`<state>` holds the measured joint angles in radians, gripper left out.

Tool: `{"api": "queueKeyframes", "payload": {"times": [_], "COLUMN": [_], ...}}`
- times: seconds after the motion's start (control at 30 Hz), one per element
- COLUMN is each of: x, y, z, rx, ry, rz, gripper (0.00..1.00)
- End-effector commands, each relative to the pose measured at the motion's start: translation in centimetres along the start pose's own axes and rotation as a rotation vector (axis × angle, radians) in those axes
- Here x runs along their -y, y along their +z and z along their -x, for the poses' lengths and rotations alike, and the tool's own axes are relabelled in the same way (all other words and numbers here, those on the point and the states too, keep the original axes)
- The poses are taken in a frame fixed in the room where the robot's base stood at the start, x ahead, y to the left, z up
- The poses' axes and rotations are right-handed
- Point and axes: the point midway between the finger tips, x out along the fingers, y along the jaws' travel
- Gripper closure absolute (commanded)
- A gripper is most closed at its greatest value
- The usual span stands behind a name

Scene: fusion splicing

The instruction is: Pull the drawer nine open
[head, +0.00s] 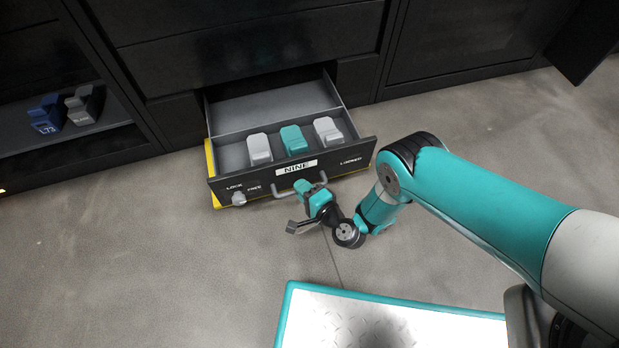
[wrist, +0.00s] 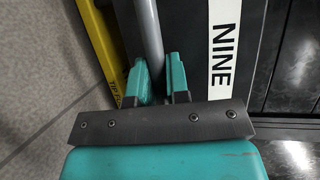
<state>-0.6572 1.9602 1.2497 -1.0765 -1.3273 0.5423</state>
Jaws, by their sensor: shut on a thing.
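The drawer marked NINE (head: 293,165) stands pulled out from the black cabinet near the floor. Its front panel has a NINE label, which also shows in the wrist view (wrist: 224,45). A grey bar handle (head: 283,190) runs across the front below the label. My gripper (head: 303,188) is at the handle. In the wrist view its teal fingers (wrist: 158,82) are shut around the grey handle bar (wrist: 148,40). Inside the drawer sit a teal block (head: 294,140) and two light grey blocks (head: 259,149) (head: 327,131).
A lock knob (head: 238,198) sits at the left of the drawer front, by the words LOCK and FREE. A yellow edge (head: 212,175) runs along the drawer's side. An open shelf at left holds a blue block (head: 46,114). A teal-edged plate (head: 390,318) lies in front; grey floor between is clear.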

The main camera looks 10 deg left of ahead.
Motion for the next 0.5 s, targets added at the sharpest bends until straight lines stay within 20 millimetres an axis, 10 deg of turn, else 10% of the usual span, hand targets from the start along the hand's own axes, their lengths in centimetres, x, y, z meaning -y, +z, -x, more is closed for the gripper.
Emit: {"api": "queueKeyframes", "payload": {"times": [0.3,0.4,0.5], "x": [-0.01,-0.01,-0.01], "y": [0.67,0.62,0.38], "z": [-0.1,-0.09,-0.03], "rx": [0.017,0.016,0.01], "ry": [0.001,0.001,0.001], "rz": [-0.001,-0.001,-0.001], "gripper": [1.0,0.64,0.6]}}
